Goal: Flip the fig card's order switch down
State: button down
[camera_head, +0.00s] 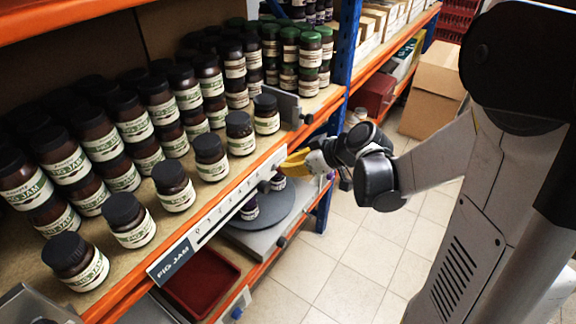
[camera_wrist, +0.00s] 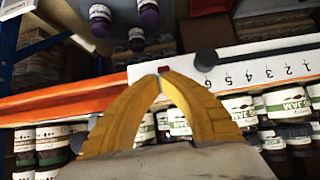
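The fig card (camera_head: 172,260) is a long label strip on the shelf's front edge, reading "FIG JAM" with a number scale. In the wrist view the card (camera_wrist: 265,72) appears upside down, with a dark round knob (camera_wrist: 206,60) on its scale. A small red piece (camera_wrist: 165,68), seemingly the order switch, sits near the card's end. My gripper (camera_head: 284,166) has yellow fingers and is at that end of the card. In the wrist view the fingertips (camera_wrist: 162,74) meet, with nothing seen between them, right by the red piece. I cannot tell whether they touch it.
Fig jam jars (camera_head: 127,220) crowd the shelf above the card. A lower shelf holds a round grey turntable (camera_head: 262,213) with purple-lidded jars and a red tray (camera_head: 203,283). A blue upright (camera_head: 344,60) stands beyond my gripper. The tiled aisle floor (camera_head: 350,262) is clear.

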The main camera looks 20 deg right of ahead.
jog(key=shift+s+d+f+b, duration=0.1)
jog(key=shift+f+b, duration=0.1)
jog(key=shift+b, duration=0.1)
jog(key=shift+r, duration=0.1)
dwell(0.4)
jog(key=shift+w+a+r, duration=0.25)
jog(key=shift+w+a, duration=0.2)
jog(key=shift+w, duration=0.15)
